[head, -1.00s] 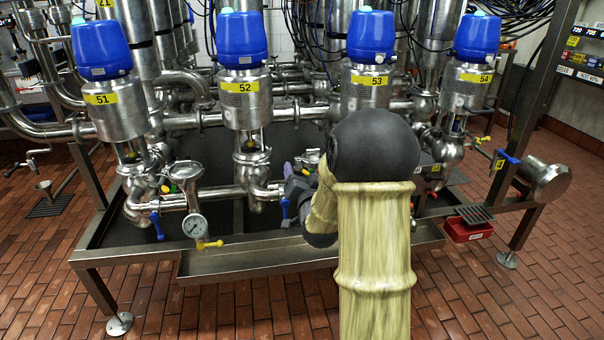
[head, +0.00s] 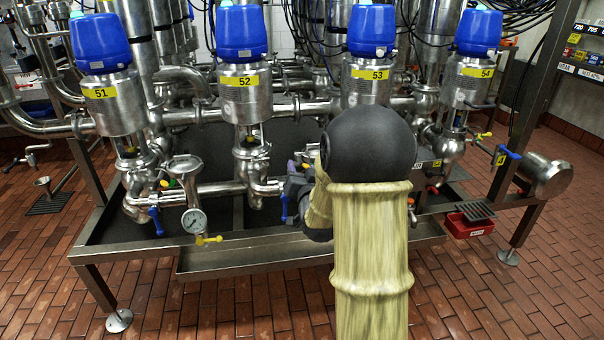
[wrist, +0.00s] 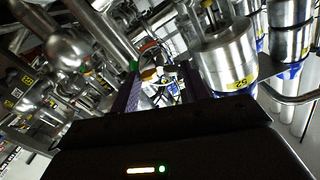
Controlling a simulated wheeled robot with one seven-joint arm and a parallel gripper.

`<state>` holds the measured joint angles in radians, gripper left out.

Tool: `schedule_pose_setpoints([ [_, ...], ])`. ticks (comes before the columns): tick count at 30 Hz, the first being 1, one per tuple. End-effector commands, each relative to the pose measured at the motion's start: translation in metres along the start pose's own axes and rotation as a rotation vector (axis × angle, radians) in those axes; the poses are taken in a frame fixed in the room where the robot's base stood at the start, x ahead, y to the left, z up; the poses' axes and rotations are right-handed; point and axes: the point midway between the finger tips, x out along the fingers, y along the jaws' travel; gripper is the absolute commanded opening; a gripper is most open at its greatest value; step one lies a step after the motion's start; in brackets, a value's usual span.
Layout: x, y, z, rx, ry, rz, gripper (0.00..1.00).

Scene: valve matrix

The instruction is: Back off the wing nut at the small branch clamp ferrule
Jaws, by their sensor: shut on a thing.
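My gripper (head: 300,160) is at the pipework between the valves marked 52 and 53, low behind the tray's front edge. My arm hides much of that spot in the head view. In the wrist view, my gripper (wrist: 155,84) reaches in among the steel pipes, with a purple finger on the left. It is shut on a small part, seemingly the wing nut (wrist: 150,74), which shows orange and pale between the fingers. The small branch clamp ferrule is too small and covered to make out clearly.
A pressure gauge (head: 195,222) and a blue-handled valve (head: 156,220) stand left of my gripper. Another blue handle (head: 284,207) is close beside it. A steel tray edge (head: 250,258) runs in front. The tiled floor in front is clear.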

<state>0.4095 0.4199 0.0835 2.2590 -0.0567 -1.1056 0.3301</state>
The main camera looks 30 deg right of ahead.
Motion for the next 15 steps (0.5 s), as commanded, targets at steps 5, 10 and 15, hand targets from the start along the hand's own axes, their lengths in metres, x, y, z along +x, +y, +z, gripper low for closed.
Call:
schedule_pose_setpoints([
  [5,-0.0001,-0.0006,0.0027,-0.145,0.001,-0.004,0.23],
  [10,0.0,-0.001,0.0031,-0.305,0.001,-0.004,0.23],
  [15,0.0001,-0.0014,0.0026,-0.466,0.002,-0.004,0.23],
])
